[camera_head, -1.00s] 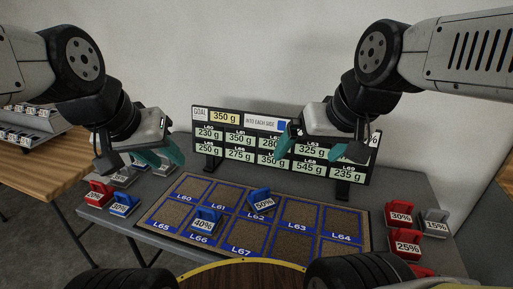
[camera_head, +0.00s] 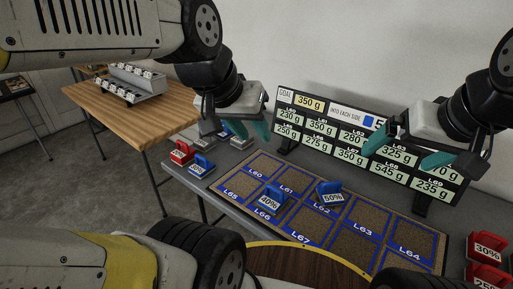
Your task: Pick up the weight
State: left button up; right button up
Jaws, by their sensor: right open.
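Several block weights with handles stand on the grey table. A blue 40% weight (camera_head: 268,201) and a blue 50% weight (camera_head: 329,194) sit on the cork board (camera_head: 347,243) with blue-outlined cells. A red weight (camera_head: 181,153) and a blue weight (camera_head: 201,166) stand left of the board. Grey weights (camera_head: 205,141) stand behind them, partly hidden. A red 30% weight (camera_head: 487,248) and a red 25% weight (camera_head: 486,274) are at the right edge. My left gripper (camera_head: 237,130) looks open and empty above the back left table. My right gripper (camera_head: 407,150) is open and empty before the sign.
A sign (camera_head: 318,131) with a 350 g goal and gram values stands behind the board. A wooden table (camera_head: 110,108) at the back left carries a grey rack (camera_head: 138,84) of small labelled items. A round wooden top (camera_head: 300,262) with a yellow rim is in front.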

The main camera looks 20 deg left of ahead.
aim_at(202, 168)
jog(key=j+u, duration=0.25)
jog(key=j, duration=0.15)
jog(key=i+j+u, duration=0.25)
jog(key=j+u, duration=0.25)
jog(key=j, duration=0.25)
jog(key=i+j+u, duration=0.25)
jog(key=k+j, duration=0.05)
jog(key=j, duration=0.05)
